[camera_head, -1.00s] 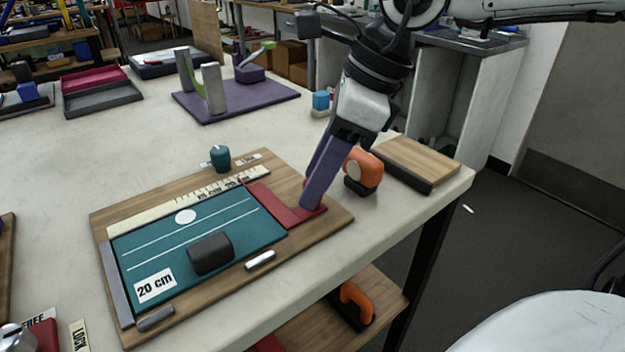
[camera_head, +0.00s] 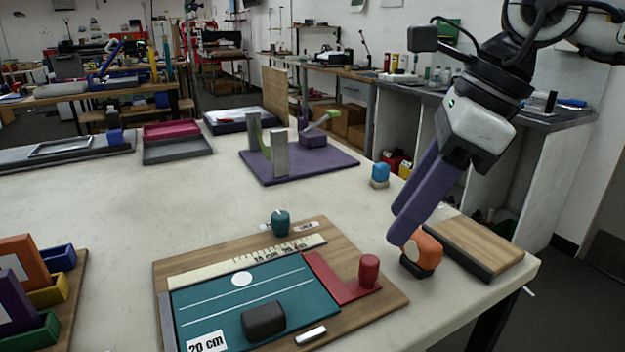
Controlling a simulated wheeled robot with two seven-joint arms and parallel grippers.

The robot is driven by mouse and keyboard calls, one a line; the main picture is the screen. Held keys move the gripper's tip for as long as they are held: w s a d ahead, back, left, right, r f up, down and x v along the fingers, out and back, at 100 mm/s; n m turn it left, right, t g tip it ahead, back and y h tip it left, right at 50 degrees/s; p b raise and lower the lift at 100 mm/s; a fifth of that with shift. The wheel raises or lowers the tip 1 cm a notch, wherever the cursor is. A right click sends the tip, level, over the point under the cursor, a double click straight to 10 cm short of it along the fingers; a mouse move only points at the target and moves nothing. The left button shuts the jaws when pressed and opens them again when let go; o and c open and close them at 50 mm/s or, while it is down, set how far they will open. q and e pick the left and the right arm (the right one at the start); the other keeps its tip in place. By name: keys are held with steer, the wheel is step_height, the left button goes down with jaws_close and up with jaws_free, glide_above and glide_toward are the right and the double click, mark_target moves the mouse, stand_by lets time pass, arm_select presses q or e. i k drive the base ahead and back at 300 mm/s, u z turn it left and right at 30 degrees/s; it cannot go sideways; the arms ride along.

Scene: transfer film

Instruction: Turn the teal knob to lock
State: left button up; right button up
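The teal knob (camera_head: 281,222) stands upright at the back edge of a wooden board (camera_head: 385,303). A small label (camera_head: 306,227) lies to its right; its print is too small to read surely. A thin pale mark shows at the knob's left. My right gripper (camera_head: 398,224), with two purple fingers pointing down and left, is to the right of the knob and apart from it. Its fingers are separated, with nothing seen between them. The fingertips overlap an orange-and-black block (camera_head: 423,251) in the picture; contact cannot be told. My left gripper is not in view.
On the board are a teal plate (camera_head: 215,308) with a black block (camera_head: 263,319), a ruler strip (camera_head: 235,264), and a red slide with a red peg (camera_head: 369,271). A purple stand (camera_head: 330,166) and a blue-topped piece (camera_head: 380,172) are behind. The table left of the knob is clear.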

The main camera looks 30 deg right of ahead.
mark_target(280, 219)
steer(key=k, duration=1)
